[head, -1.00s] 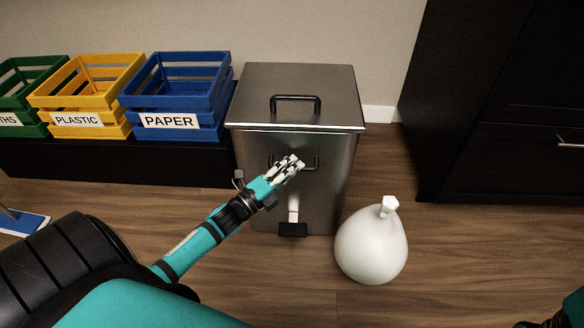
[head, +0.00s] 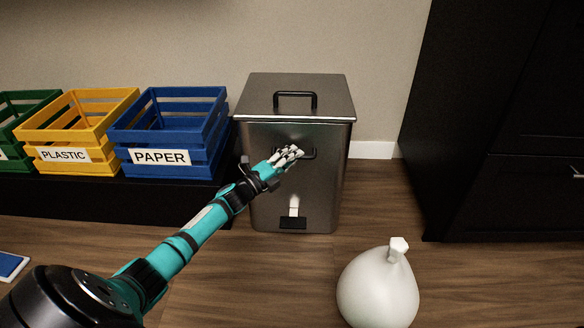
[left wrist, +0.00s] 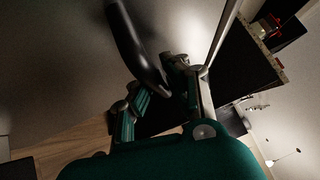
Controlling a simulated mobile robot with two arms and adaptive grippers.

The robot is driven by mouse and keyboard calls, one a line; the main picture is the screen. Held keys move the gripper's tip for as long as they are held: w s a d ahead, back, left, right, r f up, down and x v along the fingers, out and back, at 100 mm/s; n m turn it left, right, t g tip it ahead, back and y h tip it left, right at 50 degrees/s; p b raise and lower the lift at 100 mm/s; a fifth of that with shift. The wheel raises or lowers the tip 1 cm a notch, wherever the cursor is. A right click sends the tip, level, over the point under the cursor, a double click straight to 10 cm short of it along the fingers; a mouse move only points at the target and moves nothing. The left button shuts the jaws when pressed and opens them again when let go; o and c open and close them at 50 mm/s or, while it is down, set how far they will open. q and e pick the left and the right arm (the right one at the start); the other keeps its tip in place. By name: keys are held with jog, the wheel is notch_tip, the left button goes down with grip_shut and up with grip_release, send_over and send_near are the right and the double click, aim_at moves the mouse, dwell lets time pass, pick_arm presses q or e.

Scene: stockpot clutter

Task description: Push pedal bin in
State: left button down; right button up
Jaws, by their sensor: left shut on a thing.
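The pedal bin (head: 318,192) is a square grey metal bin with a shut lid (head: 325,98) and a black lid handle. It stands upright near the back wall. A black handle (head: 309,153) is on its front face, and a black pedal (head: 292,222) is low on the front. My left gripper (head: 292,154) is at the front handle and shut on it. In the left wrist view, the dark curved handle (left wrist: 135,45) passes by the fingers (left wrist: 165,92) close to the grey bin face. My right gripper is out of the head view.
A white tied bag (head: 378,288) sits on the floor in front, right of the bin. Blue (head: 170,130), yellow (head: 75,130) and green crates stand on a low black bench at left. A black cabinet (head: 500,120) stands at right. A floor gap lies between bin and cabinet.

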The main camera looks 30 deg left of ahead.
pick_arm(q)
jog(key=shift+w+a+f, duration=0.2)
jog(key=shift+w+a, duration=0.1)
jog(key=shift+w, duration=0.05)
jog(key=c, duration=1.3)
grip_release()
jog(key=shift+c, duration=0.2)
jog(key=shift+s, duration=0.15)
jog(key=v, duration=1.1)
jog(key=shift+s, duration=0.35)
